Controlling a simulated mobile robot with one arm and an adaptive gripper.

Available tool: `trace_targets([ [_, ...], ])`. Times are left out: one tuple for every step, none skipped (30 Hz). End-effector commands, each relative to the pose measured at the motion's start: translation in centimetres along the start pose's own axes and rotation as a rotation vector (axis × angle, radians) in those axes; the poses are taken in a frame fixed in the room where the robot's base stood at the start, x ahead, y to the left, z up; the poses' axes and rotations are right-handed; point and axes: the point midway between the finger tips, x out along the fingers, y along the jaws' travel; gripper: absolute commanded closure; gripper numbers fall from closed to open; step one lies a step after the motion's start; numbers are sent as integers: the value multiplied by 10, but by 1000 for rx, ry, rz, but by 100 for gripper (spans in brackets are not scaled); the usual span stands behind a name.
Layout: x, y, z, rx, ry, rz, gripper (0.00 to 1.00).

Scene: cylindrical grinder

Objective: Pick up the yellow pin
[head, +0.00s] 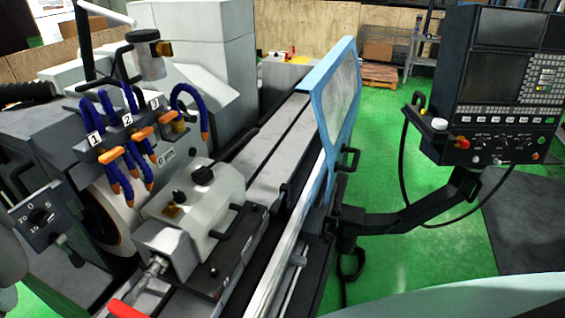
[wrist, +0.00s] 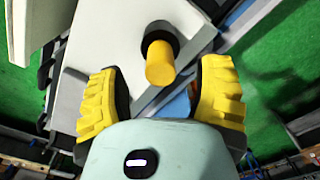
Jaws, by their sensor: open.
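The yellow pin (wrist: 160,66) shows in the wrist view as a short yellow cylinder in a black collar (wrist: 158,36) on a pale machine surface. My gripper (wrist: 162,68) has yellow ribbed fingers, spread wide to the left and right of the pin. I cannot tell how far the pin is beyond the fingertips. My gripper is not seen in the head view, and I cannot surely pick out the pin there.
The head view shows the grinder with blue coolant hoses (head: 112,145), a pale block with knobs (head: 190,210), and a blue-framed door (head: 335,95). A control panel (head: 500,85) hangs at the right on a dark arm. Green floor (head: 385,200) lies open between door and panel.

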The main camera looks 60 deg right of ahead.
Motion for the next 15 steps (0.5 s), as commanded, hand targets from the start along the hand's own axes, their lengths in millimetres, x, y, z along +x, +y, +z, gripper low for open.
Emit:
trace_targets([
  [1, -2, -1, -1, -1, -6, 35],
  [3, -2, -1, -1, -1, -7, 35],
  [-1, 1, -2, 0, 6, 0, 35],
  [-2, 3, -2, 2, 8, 5, 35],
  [-2, 5, -2, 3, 8, 10, 35],
  [-1, 7, -2, 4, 9, 14, 35],
  [0, 7, -2, 6, 11, 14, 35],
  [1, 7, -2, 5, 11, 13, 35],
  [3, 7, -2, 7, 12, 12, 35],
  [4, 7, -2, 7, 10, 12, 35],
  [6, 7, -2, 6, 10, 12, 35],
  [9, 6, -2, 7, 9, 10, 35],
  [11, 5, -2, 6, 9, 7, 35],
  [13, 4, -2, 4, 8, 4, 35],
  [16, 2, -2, 4, 6, 2, 35],
])
